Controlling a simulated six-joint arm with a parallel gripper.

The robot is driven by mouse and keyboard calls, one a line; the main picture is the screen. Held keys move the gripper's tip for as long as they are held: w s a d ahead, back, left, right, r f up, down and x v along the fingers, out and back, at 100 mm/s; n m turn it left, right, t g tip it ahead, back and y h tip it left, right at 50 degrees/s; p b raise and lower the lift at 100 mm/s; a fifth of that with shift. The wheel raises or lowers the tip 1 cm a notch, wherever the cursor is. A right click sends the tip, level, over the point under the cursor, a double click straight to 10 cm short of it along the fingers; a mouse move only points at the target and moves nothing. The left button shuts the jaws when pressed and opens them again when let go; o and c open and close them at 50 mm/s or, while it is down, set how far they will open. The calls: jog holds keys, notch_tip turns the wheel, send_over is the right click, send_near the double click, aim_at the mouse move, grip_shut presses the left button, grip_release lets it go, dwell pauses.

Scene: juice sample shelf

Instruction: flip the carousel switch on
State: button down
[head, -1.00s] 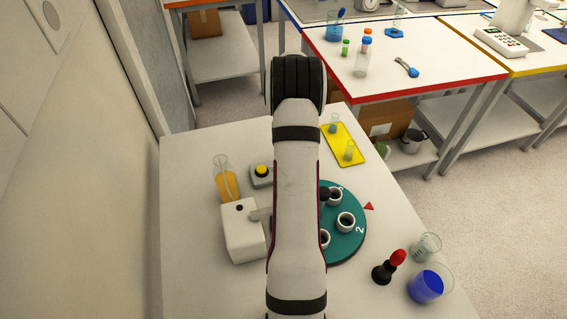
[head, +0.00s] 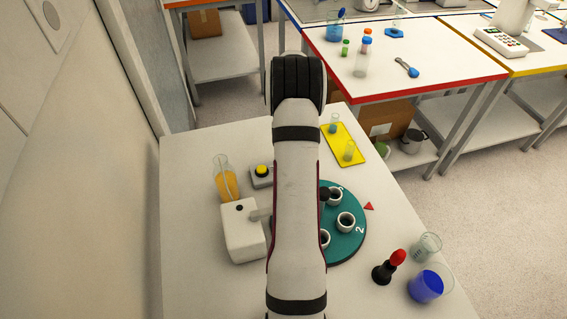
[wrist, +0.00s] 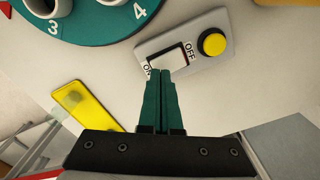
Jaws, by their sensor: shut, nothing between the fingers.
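The carousel switch is a white rocker (wrist: 170,62) on a grey box (wrist: 215,20), with ON lettered at one end and OFF at the other, beside a yellow round button (wrist: 214,41). My gripper (wrist: 162,72), with green fingers, is shut and empty. In the wrist view its tips overlap the rocker's lower edge near the ON end; I cannot tell whether they touch. In the head view the box's yellow button (head: 262,170) shows, while my arm hides the rocker and my gripper. The teal carousel (head: 350,246) is numbered and holds white cups.
A flask of orange liquid (head: 226,184) and a white device (head: 243,232) stand left of my arm. A yellow mat (head: 337,140) with small glasses lies behind right. A red-topped black stamp-like object (head: 388,268) and a blue-filled beaker (head: 425,287) stand front right.

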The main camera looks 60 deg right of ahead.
jog(key=shift+f, duration=0.9)
dwell(0.6)
jog(key=shift+r, duration=3.55)
